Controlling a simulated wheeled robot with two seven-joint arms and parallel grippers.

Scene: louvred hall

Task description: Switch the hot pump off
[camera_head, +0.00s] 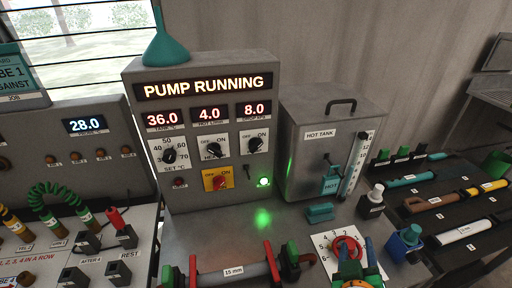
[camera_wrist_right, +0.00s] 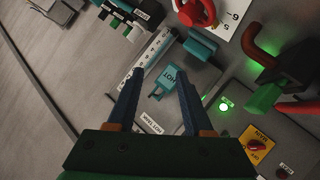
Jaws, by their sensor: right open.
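The grey pump panel (camera_head: 150,120) shows a lit "PUMP RUNNING" sign (camera_head: 205,87). Two black OFF/ON knobs sit under the readouts, a left knob (camera_head: 214,149) and a right knob (camera_head: 256,144); the right one's pointer seems to lean to ON. Their small labels are hard to read. A red knob on a yellow plate (camera_head: 216,180) is below, also in the wrist view (camera_wrist_right: 258,145). A green lamp (camera_head: 264,182) is lit. My right gripper (camera_head: 355,252) is open and empty, low in front of the hot tank, apart from the panel. My left gripper is out of view.
The hot tank (camera_head: 305,165) with a teal HOT tag (camera_head: 331,186) stands right of the panel. A "15 mm" pipe (camera_head: 232,272) with red flanges lies in front. A teal funnel (camera_head: 165,42) sits on the panel. Racked tubes (camera_head: 450,200) are at right.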

